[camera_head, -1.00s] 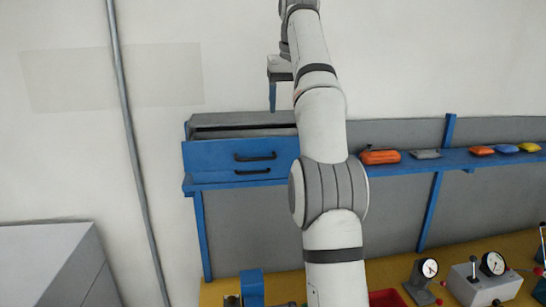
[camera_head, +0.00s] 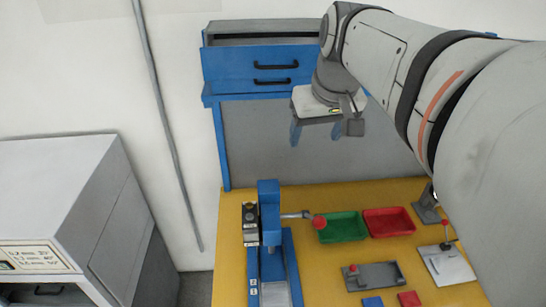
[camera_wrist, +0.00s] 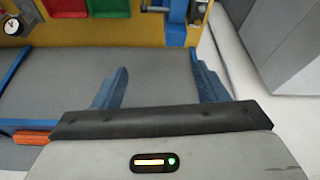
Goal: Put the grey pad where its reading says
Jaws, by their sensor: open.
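The grey pad is not visible in either current view. My gripper (camera_head: 318,132) is open and empty, its blue fingers hanging in front of the grey back panel below the drawers. In the wrist view my gripper (camera_wrist: 160,88) also shows open, with nothing between its fingers. A dial gauge (camera_head: 434,192) stands partly behind my arm at the right of the bench; it also shows in the wrist view (camera_wrist: 13,24), its reading too small to tell. A green tray (camera_head: 342,228) and a red tray (camera_head: 388,222) sit on the yellow bench.
A blue press (camera_head: 268,225) with a red-knobbed lever stands at the bench's left. A grey fixture (camera_head: 375,276), a blue pad (camera_head: 372,302) and a red pad (camera_head: 409,299) are in front. Blue drawers (camera_head: 262,66) are above. A grey cabinet (camera_head: 60,185) bears a small sign. An orange object (camera_wrist: 31,138) lies on the shelf.

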